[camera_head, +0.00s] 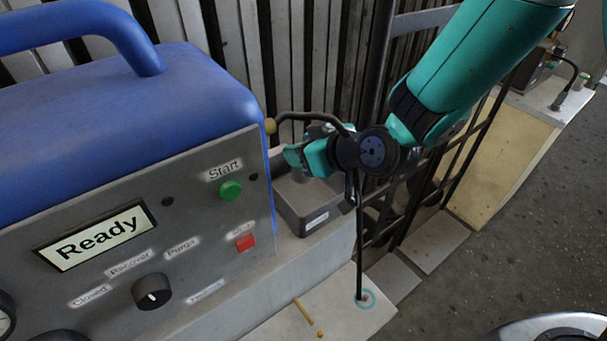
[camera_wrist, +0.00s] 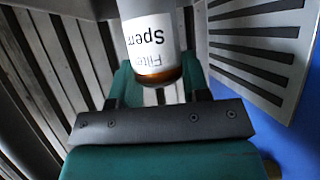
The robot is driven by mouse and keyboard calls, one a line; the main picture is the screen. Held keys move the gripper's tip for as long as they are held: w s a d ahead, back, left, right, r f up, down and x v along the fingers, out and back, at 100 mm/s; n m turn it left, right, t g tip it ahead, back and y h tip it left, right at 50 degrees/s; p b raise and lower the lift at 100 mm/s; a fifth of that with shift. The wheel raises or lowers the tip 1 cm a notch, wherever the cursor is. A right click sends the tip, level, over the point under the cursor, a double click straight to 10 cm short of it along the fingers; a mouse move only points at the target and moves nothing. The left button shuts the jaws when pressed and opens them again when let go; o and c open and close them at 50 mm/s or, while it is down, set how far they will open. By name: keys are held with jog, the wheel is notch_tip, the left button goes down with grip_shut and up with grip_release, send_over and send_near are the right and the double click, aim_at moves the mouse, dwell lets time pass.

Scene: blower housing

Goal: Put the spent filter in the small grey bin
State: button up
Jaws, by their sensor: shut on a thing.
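The spent filter (camera_wrist: 150,35) is a pale cylinder with a white label, of which "Filter" and "Sper…" show upside down, and a brown band at its near end. In the wrist view it sits between the teal fingers of my gripper (camera_wrist: 157,78), which is shut on it. In the head view my gripper (camera_head: 302,157) is just above the small grey bin (camera_head: 296,214), near its back. The bin is an open box with a white label on its front. My gripper hides part of its opening, and I cannot clearly make out the filter there.
The blue-topped machine (camera_head: 130,130) stands close on the left, its panel reading "Ready". A bent dark pipe (camera_head: 300,116) runs behind my gripper. A thin dark rod (camera_head: 360,240) rises from the pale slab (camera_head: 300,315) at the front. Slatted panels stand behind.

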jog(key=shift+f+b, duration=0.3)
jog(key=shift+f, duration=2.75)
jog(key=shift+f, duration=0.15)
jog(key=o, duration=1.1)
jog(key=shift+r, duration=0.2)
